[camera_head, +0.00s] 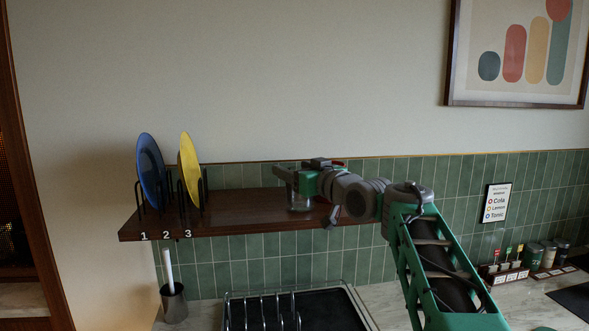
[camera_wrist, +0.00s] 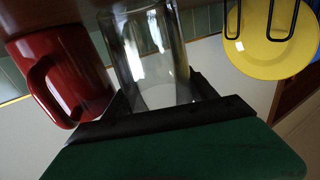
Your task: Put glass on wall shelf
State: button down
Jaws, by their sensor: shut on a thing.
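The clear glass (camera_wrist: 150,60) is between the dark fingers of my gripper (camera_wrist: 155,100) in the wrist view, and the gripper is shut on it. In the head view my gripper (camera_head: 291,180) is over the right part of the dark wooden wall shelf (camera_head: 240,222). The lower part of the glass (camera_head: 299,203) shows just below it, upright at the shelf board. I cannot tell whether its base touches the board.
A red mug (camera_wrist: 62,75) is close beside the glass in the wrist view. A blue plate (camera_head: 150,170) and a yellow plate (camera_head: 189,170) stand in a rack at the shelf's left. The shelf between rack and gripper is clear. A dish rack (camera_head: 268,310) is below.

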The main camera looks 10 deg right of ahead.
jog(key=shift+f, duration=0.2)
jog(key=c, duration=0.6)
grip_release()
jog(key=shift+o, duration=0.2)
jog(key=shift+r, duration=0.2)
jog(key=b+v, duration=0.3)
jog(key=v, duration=0.9)
